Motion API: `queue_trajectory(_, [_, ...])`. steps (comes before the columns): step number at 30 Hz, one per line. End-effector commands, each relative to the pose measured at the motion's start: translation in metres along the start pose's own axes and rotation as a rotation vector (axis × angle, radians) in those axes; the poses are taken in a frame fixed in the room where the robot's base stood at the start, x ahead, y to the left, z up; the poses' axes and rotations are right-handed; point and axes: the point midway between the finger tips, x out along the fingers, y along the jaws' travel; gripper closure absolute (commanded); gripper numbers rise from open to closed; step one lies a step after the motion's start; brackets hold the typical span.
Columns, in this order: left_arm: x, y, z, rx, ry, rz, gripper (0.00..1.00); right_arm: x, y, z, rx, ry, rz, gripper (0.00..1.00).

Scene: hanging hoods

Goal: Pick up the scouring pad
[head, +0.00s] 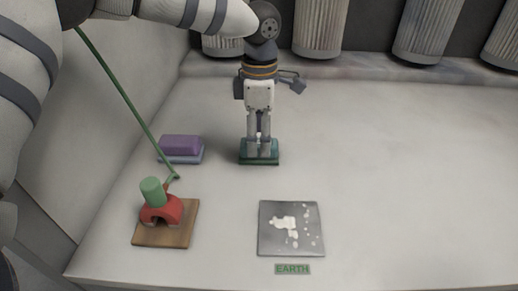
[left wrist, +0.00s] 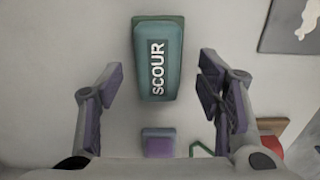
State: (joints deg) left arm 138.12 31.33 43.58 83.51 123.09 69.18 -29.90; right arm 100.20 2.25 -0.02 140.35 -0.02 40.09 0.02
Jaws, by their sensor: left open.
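The scouring pad (head: 260,162) is a teal-green block lying on the pale counter near the centre left. In the left wrist view the pad (left wrist: 158,60) shows the word SCOUR on its top and lies ahead of and between the spread fingers. My left gripper (head: 259,143) points down over the pad, open and empty. In the left wrist view there is a gap between the pad and each finger. In the head view the fingers hide part of the pad, and I cannot tell the exact height between them. My right gripper is not in view.
A purple block (head: 181,146) sits left of the pad. A red and green object (head: 161,206) stands on a wooden board (head: 177,236), with a thin green rod (head: 126,100) nearby. A white-spotted grey plate (head: 270,243) lies in front, by an EARTH label (head: 292,269). The counter's right is clear.

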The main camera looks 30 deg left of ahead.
Motion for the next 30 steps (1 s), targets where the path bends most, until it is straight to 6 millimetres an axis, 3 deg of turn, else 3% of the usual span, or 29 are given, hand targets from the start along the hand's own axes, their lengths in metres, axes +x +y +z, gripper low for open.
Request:
queue_trajectory(4, [0.025, 0.000, -0.001, 0.002, 0.002, 0.000, 0.40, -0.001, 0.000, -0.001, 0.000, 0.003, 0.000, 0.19])
queue_trajectory(11, [0.030, 0.001, -0.001, 0.001, -0.001, 0.002, 0.40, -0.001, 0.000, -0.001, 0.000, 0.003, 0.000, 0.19])
queue_trajectory(12, [0.030, 0.001, -0.001, 0.001, -0.001, 0.002, 0.42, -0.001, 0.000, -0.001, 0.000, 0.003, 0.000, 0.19])
queue_trajectory(19, [0.030, 0.001, -0.001, 0.001, -0.001, 0.002, 0.93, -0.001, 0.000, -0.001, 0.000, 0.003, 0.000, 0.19])
queue_trajectory(30, [0.024, -0.001, -0.001, 0.001, -0.002, 0.004, 0.93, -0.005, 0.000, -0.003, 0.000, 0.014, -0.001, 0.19])
